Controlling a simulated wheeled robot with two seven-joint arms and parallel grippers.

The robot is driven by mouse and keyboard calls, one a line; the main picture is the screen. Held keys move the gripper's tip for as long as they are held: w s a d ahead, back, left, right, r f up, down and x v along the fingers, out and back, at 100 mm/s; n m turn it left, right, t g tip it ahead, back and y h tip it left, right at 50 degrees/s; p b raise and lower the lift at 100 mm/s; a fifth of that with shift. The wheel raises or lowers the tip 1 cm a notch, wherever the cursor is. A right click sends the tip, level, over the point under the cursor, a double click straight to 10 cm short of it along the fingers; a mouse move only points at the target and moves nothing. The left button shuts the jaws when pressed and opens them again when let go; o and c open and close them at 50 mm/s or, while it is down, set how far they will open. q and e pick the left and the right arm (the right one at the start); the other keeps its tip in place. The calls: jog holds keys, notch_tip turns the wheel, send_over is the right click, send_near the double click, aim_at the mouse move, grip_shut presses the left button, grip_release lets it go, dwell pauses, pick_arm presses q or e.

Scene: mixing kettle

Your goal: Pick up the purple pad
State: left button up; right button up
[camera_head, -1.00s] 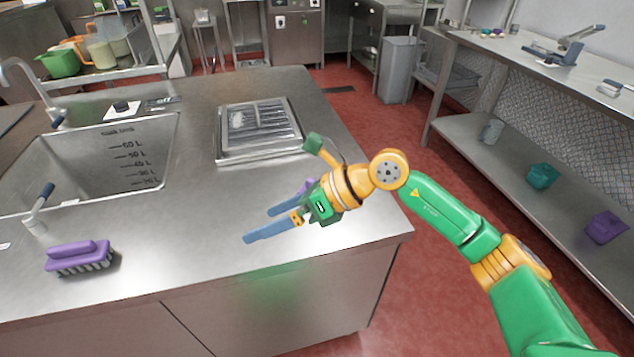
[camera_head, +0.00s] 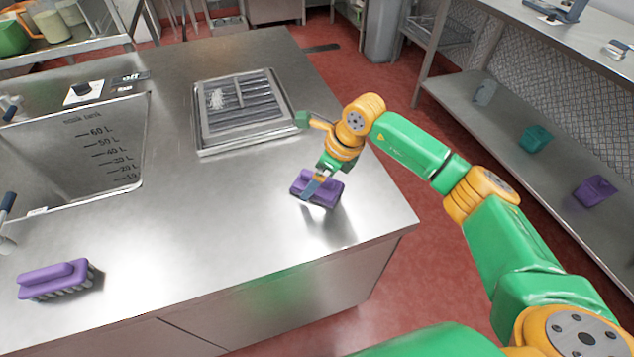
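The purple pad (camera_head: 330,193) is a small block on the steel counter, right of the sink and in front of the grated panel. My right gripper (camera_head: 313,188) is over it, pointing down. One blue finger shows against the pad's near side. The other finger is hidden, so I cannot tell whether the gripper has closed on the pad. The pad looks to be at counter level, with a dark shadow or reflection in front of it. My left gripper is out of view.
A purple brush (camera_head: 55,281) lies at the counter's left front. The sink (camera_head: 75,150) is at left, and a grated panel (camera_head: 240,108) is set behind the pad. The counter (camera_head: 200,230) between brush and pad is clear. Teal and purple containers stand on the right shelf (camera_head: 500,135).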

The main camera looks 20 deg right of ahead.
jog(key=shift+s+r, duration=0.1)
jog(key=shift+s, duration=0.05)
jog(key=c, duration=1.3)
jog(key=shift+c, duration=0.2)
jog(key=shift+r, duration=0.1)
